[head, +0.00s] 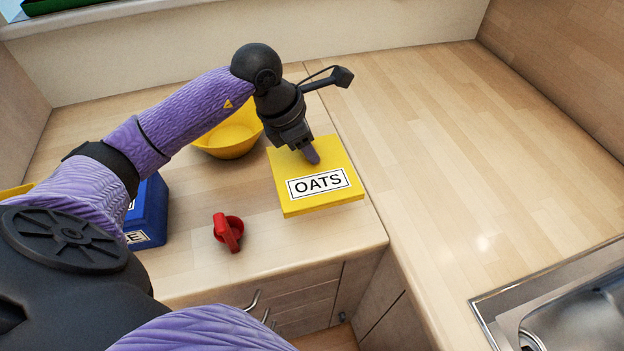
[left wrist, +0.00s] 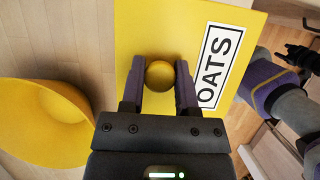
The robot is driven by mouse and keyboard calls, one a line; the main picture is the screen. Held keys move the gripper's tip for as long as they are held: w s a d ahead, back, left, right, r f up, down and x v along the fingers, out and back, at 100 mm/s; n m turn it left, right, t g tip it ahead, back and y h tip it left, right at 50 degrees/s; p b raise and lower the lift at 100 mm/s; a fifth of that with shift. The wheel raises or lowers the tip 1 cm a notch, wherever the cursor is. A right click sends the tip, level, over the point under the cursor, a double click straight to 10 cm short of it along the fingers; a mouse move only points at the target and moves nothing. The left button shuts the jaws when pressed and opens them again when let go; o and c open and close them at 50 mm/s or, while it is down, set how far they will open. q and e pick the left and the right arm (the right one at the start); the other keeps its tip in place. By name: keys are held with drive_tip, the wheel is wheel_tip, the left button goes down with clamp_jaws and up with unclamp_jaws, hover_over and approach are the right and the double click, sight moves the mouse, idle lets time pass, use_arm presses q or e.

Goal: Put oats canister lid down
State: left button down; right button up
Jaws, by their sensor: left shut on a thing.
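The yellow square oats canister lid (head: 285,172) has a white OATS label and is over the left counter, near its front right corner. I cannot tell whether it touches the counter or hovers just above it. My left gripper (head: 308,156) reaches down onto the lid from above. In the left wrist view, its purple fingers (left wrist: 159,78) are on both sides of the lid's round yellow knob (left wrist: 159,72), shut on it. The lid also fills the middle of that view (left wrist: 135,35). My right gripper (left wrist: 300,57) shows small and dark at the right edge there, its jaws unclear. No canister body shows.
A yellow bowl (head: 232,138) stands behind and left of the lid. A blue box (head: 150,212) with partly hidden labels and a red object (head: 228,232) are to the left. The right counter (head: 450,140) is clear up to the sink (head: 580,310).

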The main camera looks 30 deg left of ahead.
sight(307, 173)
use_arm(q)
wheel_tip(307, 173, down, 8)
drive_tip(key=shift+f+b, duration=0.1)
drive_tip(key=shift+b, duration=0.5)
drive_tip(key=shift+c, duration=1.8)
unclamp_jaws()
drive_tip(key=shift+s+r, duration=0.1)
drive_tip(key=shift+r, duration=0.35)
drive_tip(key=p+v, duration=0.2)
drive_tip(key=v, duration=0.9)
drive_tip(key=shift+r, duration=0.2)
drive_tip(key=shift+f, duration=0.1)
